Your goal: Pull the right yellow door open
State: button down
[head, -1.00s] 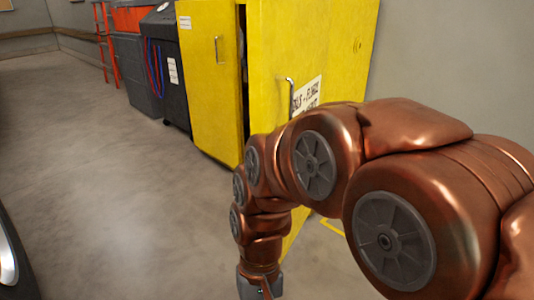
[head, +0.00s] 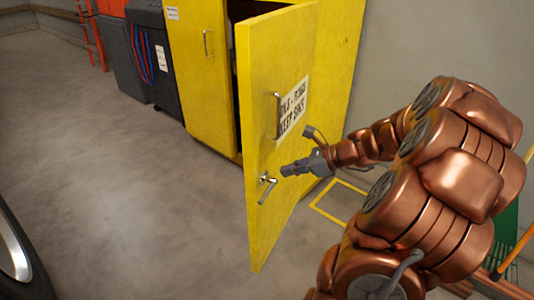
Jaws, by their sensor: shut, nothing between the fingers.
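The right yellow door (head: 262,105) stands swung well out from the yellow cabinet (head: 345,75), and a dark gap shows behind its far edge. It carries a white sign, an upright bar handle (head: 277,115) and a lever handle (head: 267,188) lower down. The left yellow door (head: 200,65), with its own handle, is shut. My gripper (head: 284,171) is shut and empty. In the picture it lies in front of the right door's face, just right of the lever handle. I cannot tell whether it touches the door.
Grey bins (head: 155,55) stand left of the cabinet, with an orange ladder (head: 92,35) beyond. A dark wheel (head: 15,250) is at the lower left edge. A green object (head: 507,240) is at the lower right. The grey floor (head: 130,190) left of the door is clear.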

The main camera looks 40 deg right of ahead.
jog(key=d+r+m+t+h, duration=0.1)
jog(key=d+m, duration=0.1)
jog(key=d, duration=0.3)
jog(key=b, duration=0.1)
send_near(262, 162)
notch_tip(262, 162, down, 4)
jog(key=w+a, duration=0.1)
jog(key=w, duration=0.2)
jog(key=w+a, duration=0.1)
jog(key=w, duration=0.1)
jog(key=shift+a+f+m+b, duration=0.25)
jog(key=shift+a+m+b, duration=0.15)
jog(key=shift+w+a, duration=0.3)
jog(key=shift+w, duration=0.2)
jog(key=shift+w+r, duration=0.1)
